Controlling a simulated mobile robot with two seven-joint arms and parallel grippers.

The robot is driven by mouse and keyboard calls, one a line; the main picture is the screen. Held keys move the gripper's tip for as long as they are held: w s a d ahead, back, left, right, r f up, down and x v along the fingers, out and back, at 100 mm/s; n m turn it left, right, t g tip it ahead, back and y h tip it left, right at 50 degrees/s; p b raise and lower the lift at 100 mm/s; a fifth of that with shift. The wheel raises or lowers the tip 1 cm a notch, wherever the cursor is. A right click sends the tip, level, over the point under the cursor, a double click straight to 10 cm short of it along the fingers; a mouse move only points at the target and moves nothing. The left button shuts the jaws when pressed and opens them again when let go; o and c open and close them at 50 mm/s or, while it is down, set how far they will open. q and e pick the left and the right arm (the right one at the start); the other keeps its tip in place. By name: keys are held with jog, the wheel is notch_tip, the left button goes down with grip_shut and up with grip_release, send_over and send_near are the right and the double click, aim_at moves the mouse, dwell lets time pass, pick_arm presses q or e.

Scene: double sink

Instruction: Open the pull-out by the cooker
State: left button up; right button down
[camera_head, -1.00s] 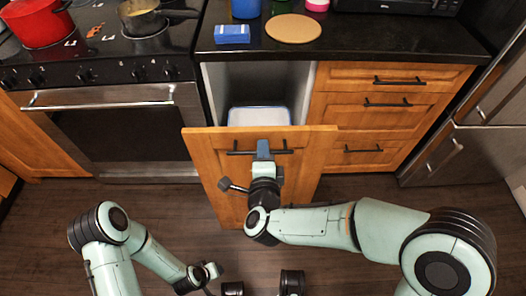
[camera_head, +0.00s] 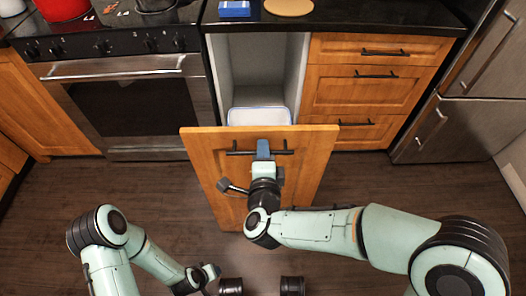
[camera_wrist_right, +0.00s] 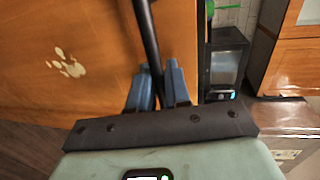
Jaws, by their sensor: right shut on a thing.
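The pull-out (camera_head: 213,157) by the cooker has a wooden front and stands well out from the counter, with a gap behind it. A white bin (camera_head: 258,116) shows inside it. Its black bar handle (camera_head: 236,152) runs across the top of the front. My right gripper (camera_head: 263,150) is shut on this handle; the right wrist view shows the blue fingers (camera_wrist_right: 158,88) around the dark bar (camera_wrist_right: 148,40). My left arm is low at the left, its gripper (camera_head: 214,278) near the bottom edge, apart from everything; its fingers are not clear.
The cooker (camera_head: 130,110) with a red pot (camera_head: 62,8) is left of the pull-out. Drawers (camera_head: 362,90) stand to the right, then a steel fridge (camera_head: 445,125). A blue box (camera_head: 234,9) and a round board (camera_head: 288,6) lie on the counter. Floor in front is clear.

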pick_arm(q)
jog(key=shift+s, duration=0.15)
pick_arm(e)
jog(key=shift+s, duration=0.1)
jog(key=c, duration=1.3)
grip_release()
pick_arm(q)
jog(key=shift+s+d+r+p, duration=0.25)
jog(key=shift+d+r+p, duration=0.05)
jog(key=shift+r+p, duration=0.15)
jog(key=shift+s+d+r+p, duration=0.25)
jog(key=shift+r+p, duration=0.1)
jog(key=shift+r, duration=0.1)
pick_arm(e)
jog(key=s+r, duration=0.2)
jog(key=s, duration=1.1)
jog(key=shift+r, duration=0.35)
jog(key=shift+f, duration=0.1)
